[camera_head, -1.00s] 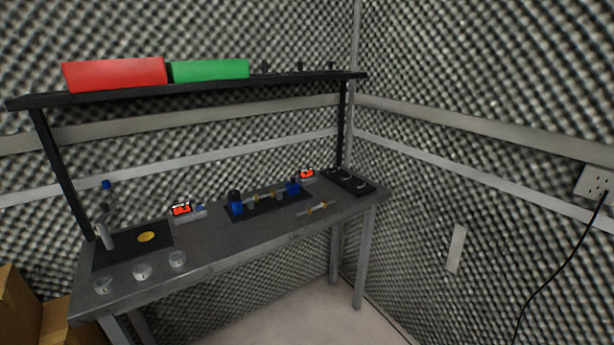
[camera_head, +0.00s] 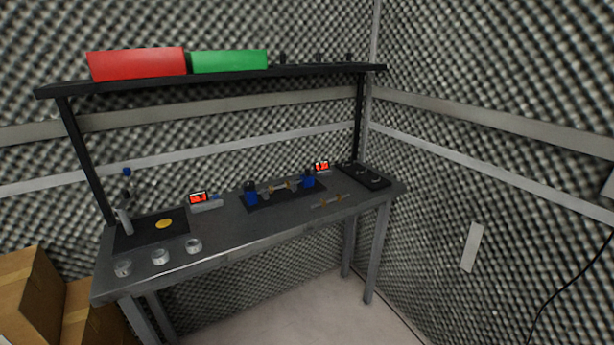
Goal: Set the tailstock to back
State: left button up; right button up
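A small lathe-like device with two blue end blocks stands on a black base plate (camera_head: 262,204) on the grey workbench (camera_head: 232,231). Its left blue block (camera_head: 251,194) and right blue block (camera_head: 308,181) have metal and brass-coloured parts between them. I cannot tell from here which block is the tailstock or how it is set. A loose rod with brass-coloured parts (camera_head: 330,201) lies in front of the device. Neither of my grippers shows in the head view.
A red bin (camera_head: 137,64) and a green bin (camera_head: 228,61) sit on the upper shelf (camera_head: 215,80). Three clear cups (camera_head: 160,257) line the bench's left front. Cardboard boxes (camera_head: 30,290) stand at lower left. The floor (camera_head: 290,310) by the bench looks clear.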

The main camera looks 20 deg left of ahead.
aim_at(306, 179)
jog(key=i+j, duration=0.1)
jog(key=i, duration=0.9)
